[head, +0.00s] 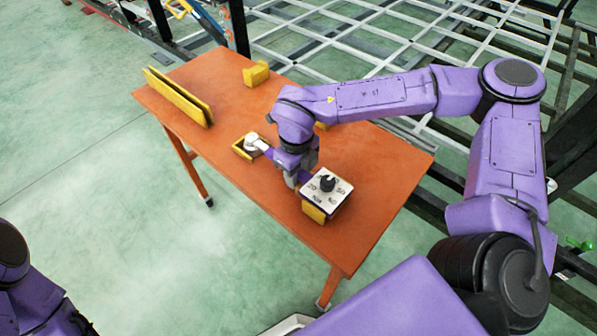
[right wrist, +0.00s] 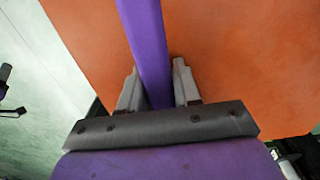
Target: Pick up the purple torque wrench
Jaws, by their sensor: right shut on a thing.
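The purple torque wrench shows in the right wrist view as a purple bar (right wrist: 148,50) running between the two grey fingers of my right gripper (right wrist: 158,88). In the head view my right gripper (head: 292,178) points down at the table, shut on the wrench; the arm hides most of the shaft there. A pale round end (head: 255,143), apparently the wrench's head, is at a yellow holder left of the gripper. I cannot tell whether the wrench touches its supports. My left gripper is not in view.
The orange table (head: 225,95) holds a white numbered dial (head: 328,188) on a yellow block close to the gripper. A yellow block (head: 256,73) and long yellow pieces (head: 178,97) stand farther back. A white frame (head: 400,40) lies beyond the table. The table's front right is bare.

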